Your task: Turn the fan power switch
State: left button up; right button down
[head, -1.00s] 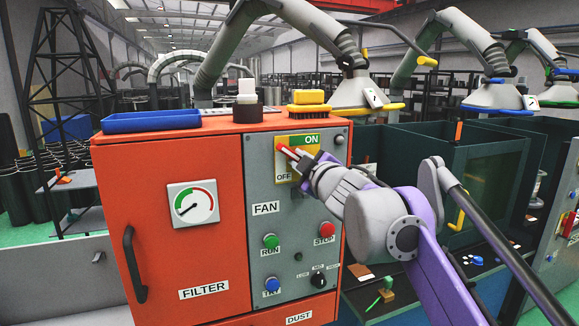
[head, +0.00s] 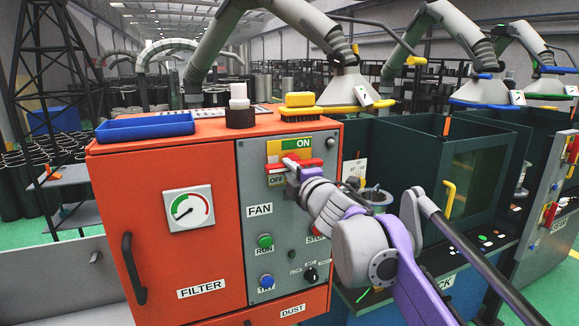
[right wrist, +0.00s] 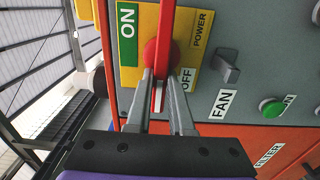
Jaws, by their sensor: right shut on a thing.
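The fan power switch has a red handle (head: 307,162) on a yellow plate (head: 274,147) with a green ON label above and OFF below, on the grey panel. The handle lies about level, across the plate, between the two labels. In the right wrist view the red handle (right wrist: 168,22) runs over a round red hub, with ON to its left and OFF to its right. My right gripper (head: 291,167) is shut on the handle; in the wrist view its fingers (right wrist: 161,88) straddle the handle's near end. My left gripper is out of view.
Below the switch are a green RUN button (head: 265,241), a blue TRY button (head: 266,281) and a black knob (head: 310,274); my right arm partly covers STOP. A blue tray (head: 145,127) and a yellow brush (head: 300,100) lie on the orange cabinet.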

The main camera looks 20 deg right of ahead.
dwell(0.4)
jog(key=c, duration=0.8)
grip_release()
jog(key=s+b, duration=0.1)
jog(key=s, duration=0.9)
jog(key=shift+s+d+b, duration=0.2)
jog(key=shift+s+b, duration=0.15)
jog(key=shift+s, duration=0.05)
